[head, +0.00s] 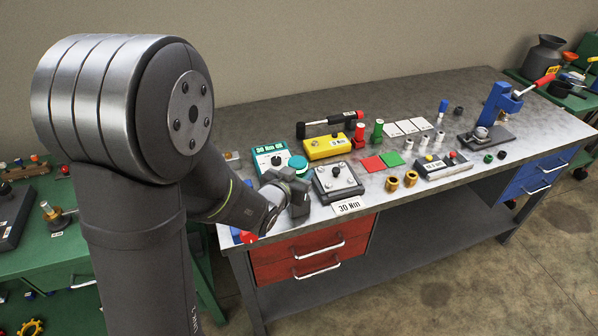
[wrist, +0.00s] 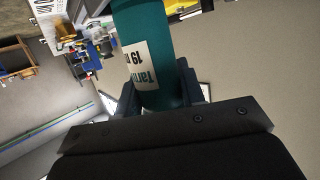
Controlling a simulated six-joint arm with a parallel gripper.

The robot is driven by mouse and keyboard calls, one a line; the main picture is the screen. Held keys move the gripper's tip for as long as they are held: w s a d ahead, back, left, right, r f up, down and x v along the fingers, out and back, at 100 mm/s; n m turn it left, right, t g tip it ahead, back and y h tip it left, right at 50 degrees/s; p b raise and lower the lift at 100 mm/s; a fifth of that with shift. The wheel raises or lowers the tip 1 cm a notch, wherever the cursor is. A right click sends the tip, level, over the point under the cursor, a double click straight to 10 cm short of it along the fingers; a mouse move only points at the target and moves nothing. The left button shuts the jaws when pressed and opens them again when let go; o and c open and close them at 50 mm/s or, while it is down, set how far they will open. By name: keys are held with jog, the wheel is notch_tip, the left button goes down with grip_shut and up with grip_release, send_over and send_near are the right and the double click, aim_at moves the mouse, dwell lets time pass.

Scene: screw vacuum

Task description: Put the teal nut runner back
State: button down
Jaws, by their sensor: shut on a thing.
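The teal nut runner (wrist: 146,40) is a thick teal cylinder with a white label, partly readable, in the wrist view. My gripper (wrist: 160,95) is shut on it, one dark jaw on each side. In the head view my gripper (head: 290,196) is over the near left part of the bench, with teal parts of the runner (head: 287,173) just behind it. A teal box (head: 270,152) with a white label lies behind it on the bench. The runner's far end is cut off in the wrist view, and my arm hides part of the bench's left end.
A grey box with knobs (head: 337,181) stands right of my gripper, behind a "30 Nm" card (head: 348,205). A yellow box (head: 326,147), red pad (head: 373,164), green pad (head: 392,158) and brass nuts (head: 392,184) lie further right. A blue press (head: 497,105) stands at the right end.

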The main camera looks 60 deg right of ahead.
jog(key=c, duration=0.9)
grip_release()
jog(key=shift+f, duration=0.2)
jog(key=shift+r, duration=0.6)
jog(key=v, duration=1.2)
jog(key=shift+r, duration=0.15)
jog(key=shift+d, duration=0.1)
jog(key=x, duration=1.2)
jog(key=shift+f, duration=0.7)
jog(key=shift+r, duration=0.2)
